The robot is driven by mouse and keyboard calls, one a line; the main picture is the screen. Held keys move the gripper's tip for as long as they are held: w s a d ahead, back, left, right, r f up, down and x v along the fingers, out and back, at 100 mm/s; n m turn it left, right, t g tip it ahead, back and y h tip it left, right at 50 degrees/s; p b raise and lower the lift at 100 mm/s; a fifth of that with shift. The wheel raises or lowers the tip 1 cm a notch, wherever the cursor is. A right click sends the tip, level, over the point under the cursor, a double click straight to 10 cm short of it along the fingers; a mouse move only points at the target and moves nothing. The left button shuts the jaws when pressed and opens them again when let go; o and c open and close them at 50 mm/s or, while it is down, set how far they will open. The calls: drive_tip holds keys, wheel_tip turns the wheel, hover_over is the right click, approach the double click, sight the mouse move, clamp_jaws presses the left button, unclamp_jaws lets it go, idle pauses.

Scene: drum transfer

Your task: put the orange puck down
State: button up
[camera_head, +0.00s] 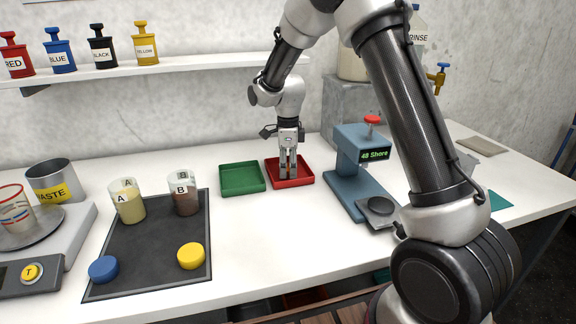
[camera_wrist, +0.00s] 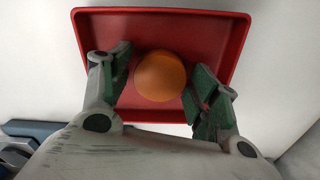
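The orange puck (camera_wrist: 160,76) is in the red tray (camera_wrist: 225,22), between the two fingers of my gripper (camera_wrist: 160,84) in the wrist view. A narrow strip of red shows between the puck and the left finger. The right finger is very close to the puck, and I cannot tell whether it touches. The fingers stand apart, and the gripper looks open. In the head view my gripper (camera_head: 288,172) points straight down into the red tray (camera_head: 304,182), with its tips low near the tray floor. The puck is hidden there.
A green tray (camera_head: 242,179) stands just left of the red tray. A dark mat (camera_head: 150,250) farther left holds cups A and B, a blue puck (camera_head: 104,269) and a yellow puck (camera_head: 191,256). A blue-grey press (camera_head: 348,165) stands to the right. The table front centre is clear.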

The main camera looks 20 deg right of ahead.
sight(288, 167)
drive_tip(key=shift+r, duration=0.1)
wheel_tip(288, 167, up, 12)
drive_tip(key=f, duration=0.1)
drive_tip(key=s+d+r+n+t, duration=0.1)
drive_tip(key=s+d+r+n, duration=0.35)
drive_tip(key=s+r, duration=0.3)
drive_tip(key=s+d+n+t, duration=0.1)
drive_tip(key=s+d+n, duration=0.2)
drive_tip(key=s, duration=0.6)
drive_tip(key=s+d+r+n+t, duration=0.1)
drive_tip(key=s+d+n, duration=0.3)
drive_tip(key=s+n, duration=0.4)
drive_tip(key=s+d+n+t, duration=0.1)
drive_tip(key=s+d+n, duration=0.2)
drive_tip(key=s, duration=0.6)
drive_tip(key=shift+s+d+r+n, duration=0.3)
drive_tip(key=shift+r+n, duration=0.1)
drive_tip(key=shift+n, duration=0.85)
